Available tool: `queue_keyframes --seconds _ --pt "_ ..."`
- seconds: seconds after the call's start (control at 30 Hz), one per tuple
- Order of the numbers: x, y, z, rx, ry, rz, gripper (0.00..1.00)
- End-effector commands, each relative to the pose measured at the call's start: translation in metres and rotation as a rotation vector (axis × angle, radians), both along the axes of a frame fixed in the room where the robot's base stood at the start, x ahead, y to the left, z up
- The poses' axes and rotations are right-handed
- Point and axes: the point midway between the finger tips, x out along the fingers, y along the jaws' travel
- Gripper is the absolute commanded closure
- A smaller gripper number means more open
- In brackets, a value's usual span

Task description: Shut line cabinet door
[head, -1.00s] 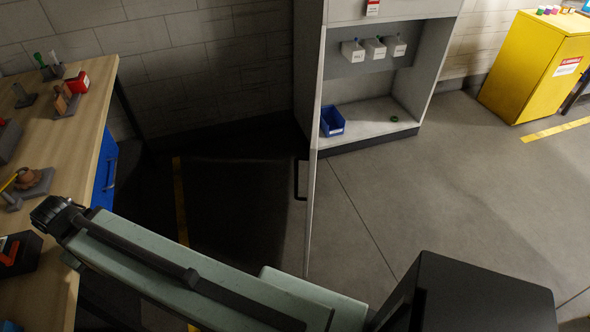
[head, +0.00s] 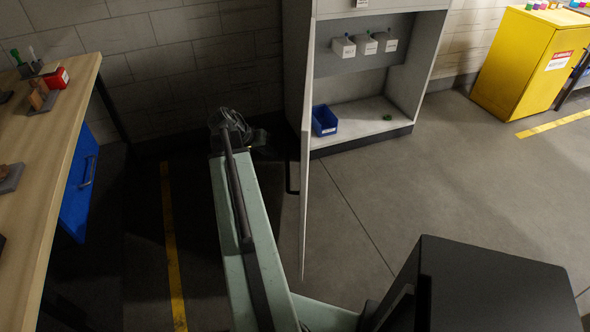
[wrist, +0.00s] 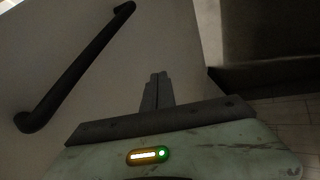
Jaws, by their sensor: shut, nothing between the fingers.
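The line cabinet (head: 300,60) is a grey cabinet against the back wall. Its door (head: 306,205) stands wide open, seen nearly edge-on and swung out toward me. The door's dark bar handle (head: 291,180) is on its left face; the handle (wrist: 75,70) also shows large at the left in the wrist view. My gripper (wrist: 157,78) is shut and empty, in front of the pale door panel (wrist: 150,40), right of and below the handle. I cannot tell whether it touches the panel. In the head view my arm reaches forward left of the door, and the fingertips are hidden.
Inside the cabinet are a blue bin (head: 325,120), several small white bins (head: 367,44) and a small green item (head: 387,117). A wooden workbench (head: 60,130) with a blue drawer (head: 80,185) stands left. A yellow cabinet (head: 520,60) stands right. The floor right of the door is clear.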

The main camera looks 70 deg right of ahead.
Motion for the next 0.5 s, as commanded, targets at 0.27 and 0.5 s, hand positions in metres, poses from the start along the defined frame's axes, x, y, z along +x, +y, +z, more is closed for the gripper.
queue_keyframes --seconds 0.27,0.5 --pt "-0.01 -0.014 -0.031 0.002 -0.001 0.001 1.0" --pt "-0.029 -0.039 -0.075 0.003 -0.001 0.001 1.0"
